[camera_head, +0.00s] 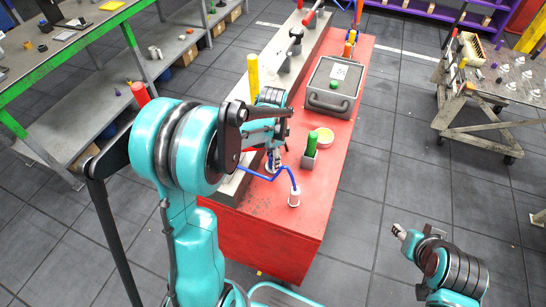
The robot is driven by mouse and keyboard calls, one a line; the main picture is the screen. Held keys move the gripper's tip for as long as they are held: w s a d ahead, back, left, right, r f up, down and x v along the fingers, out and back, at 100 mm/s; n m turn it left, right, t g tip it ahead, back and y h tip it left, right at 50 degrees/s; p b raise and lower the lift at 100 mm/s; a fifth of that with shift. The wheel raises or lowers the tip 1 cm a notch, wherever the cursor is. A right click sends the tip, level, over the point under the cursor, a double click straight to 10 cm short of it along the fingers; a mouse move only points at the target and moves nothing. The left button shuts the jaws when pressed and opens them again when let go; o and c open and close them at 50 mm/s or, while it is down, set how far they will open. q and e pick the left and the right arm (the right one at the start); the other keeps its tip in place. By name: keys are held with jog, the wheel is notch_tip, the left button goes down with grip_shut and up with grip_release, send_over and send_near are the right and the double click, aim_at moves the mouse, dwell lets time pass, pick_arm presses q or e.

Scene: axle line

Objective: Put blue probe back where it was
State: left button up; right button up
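My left gripper (275,164) points down over this end of the table, right beside the blue piece. My own arm partly hides it, and I cannot tell whether its fingers touch or hold anything. My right gripper (398,231) is off to the right of the table over the floor, small in view, with nothing visible in it.
A yellow post (253,76) stands at left. A cart (478,100) is at right, with clear floor between.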

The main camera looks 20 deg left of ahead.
pick_arm(q)
jog(key=shift+r, duration=0.25)
notch_tip(320, 180, up, 11)
jog(key=p, duration=0.3)
jog(key=s+d+r+n+t, duration=0.1)
jog(key=s+d+n+t, duration=0.2)
jog(key=s+n, duration=0.2)
jog(key=s+d+r+n+t, duration=0.2)
jog(key=s+d+n+t, duration=0.1)
jog(key=s, duration=0.7)
jog(key=shift+d+r+n+t, duration=0.15)
jog(key=shift+d+n+t, duration=0.1)
jog(key=shift+n+t, duration=0.5)
notch_tip(320, 180, down, 8)
jog(key=b, duration=0.7)
jog(key=shift+r, duration=0.25)
